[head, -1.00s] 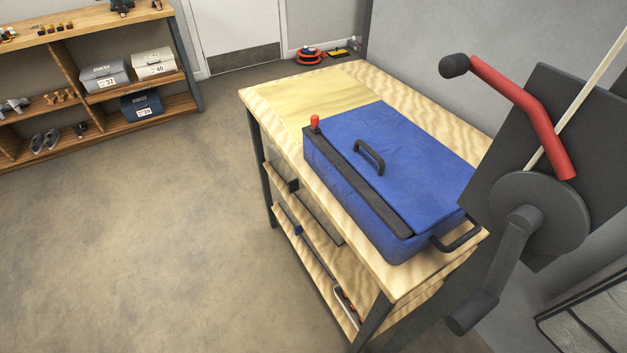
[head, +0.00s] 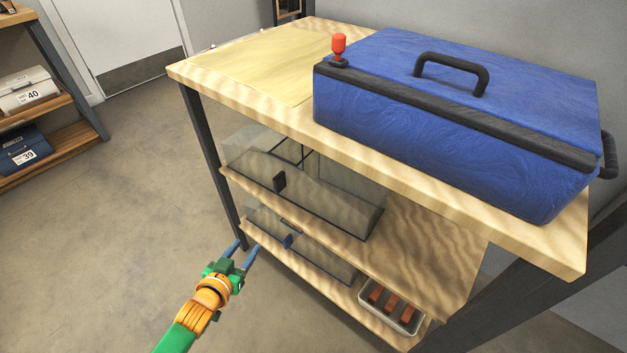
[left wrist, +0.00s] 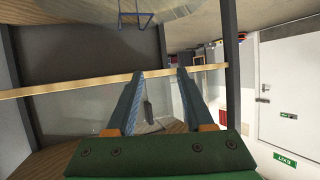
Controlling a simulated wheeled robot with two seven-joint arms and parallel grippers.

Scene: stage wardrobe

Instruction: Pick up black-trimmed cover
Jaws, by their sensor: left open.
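The black-trimmed cover (head: 325,195) is a clear, box-like cover with dark edges and a small black handle block on its front. It sits on the middle shelf of the wooden bench. In the left wrist view, which is upside down, its clear panel (left wrist: 75,112) and dark handle (left wrist: 148,112) show beyond the fingers. My left gripper (head: 244,247) is open and empty, in front of the bench's left end and lower than the cover, apart from it. Its blue fingers (left wrist: 160,72) also show in the wrist view. My right gripper is not in view.
A similar clear cover with a blue handle (head: 289,241) sits on the lower shelf, beside a tray of reddish-brown bars (head: 392,304). A large blue case (head: 500,90) stands on the bench top. A dark bench leg (head: 212,160) stands left of the covers. Floor at left is clear.

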